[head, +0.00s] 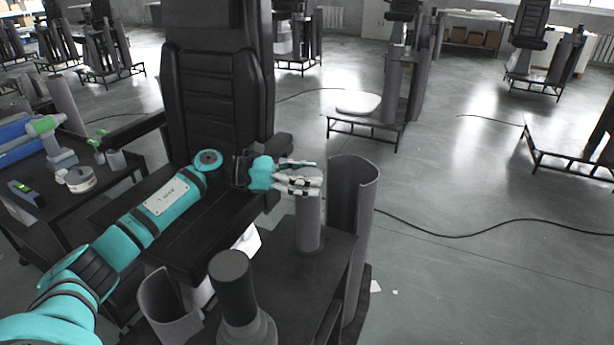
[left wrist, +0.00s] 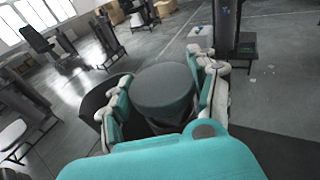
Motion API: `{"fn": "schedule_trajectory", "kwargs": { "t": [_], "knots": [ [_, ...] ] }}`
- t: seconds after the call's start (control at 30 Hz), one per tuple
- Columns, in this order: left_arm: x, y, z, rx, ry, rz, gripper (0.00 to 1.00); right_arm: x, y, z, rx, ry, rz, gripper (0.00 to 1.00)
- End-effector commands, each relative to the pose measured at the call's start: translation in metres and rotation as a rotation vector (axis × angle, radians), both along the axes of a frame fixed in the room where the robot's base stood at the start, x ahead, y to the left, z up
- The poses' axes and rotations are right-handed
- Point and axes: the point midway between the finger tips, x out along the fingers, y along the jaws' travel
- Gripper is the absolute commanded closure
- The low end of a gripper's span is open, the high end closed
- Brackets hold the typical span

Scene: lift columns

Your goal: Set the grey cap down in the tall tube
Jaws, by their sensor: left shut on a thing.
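My left gripper (head: 298,180) is shut on the grey cap (left wrist: 164,88), whose round top shows between the fingers in the left wrist view. In the head view the fingers hide most of the cap. A tall grey tube (head: 308,228) stands upright on the black platform, directly below the fingers. The fingers cover the tube's upper end, so I cannot tell whether the cap is touching it or inside it. My right gripper is not in view.
A curved grey shell (head: 353,200) stands close behind and right of the tube. A second column (head: 236,285) and a low curved shell (head: 165,308) stand nearer me. A black seat back (head: 218,85) rises behind my arm. A tool table (head: 75,205) is at left.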

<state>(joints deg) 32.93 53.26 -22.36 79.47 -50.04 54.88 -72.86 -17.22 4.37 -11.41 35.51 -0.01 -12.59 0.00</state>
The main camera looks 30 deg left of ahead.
Motion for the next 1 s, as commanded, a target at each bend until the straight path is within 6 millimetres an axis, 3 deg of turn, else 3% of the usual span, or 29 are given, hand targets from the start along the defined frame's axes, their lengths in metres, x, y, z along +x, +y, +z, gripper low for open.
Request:
{"fn": "schedule_trajectory", "kwargs": {
  "t": [1.0],
  "knots": [
    [-0.0001, -0.0002, -0.0006, 0.0, 0.0, 0.0, 0.71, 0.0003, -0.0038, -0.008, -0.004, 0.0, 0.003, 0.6]
  ]
}}
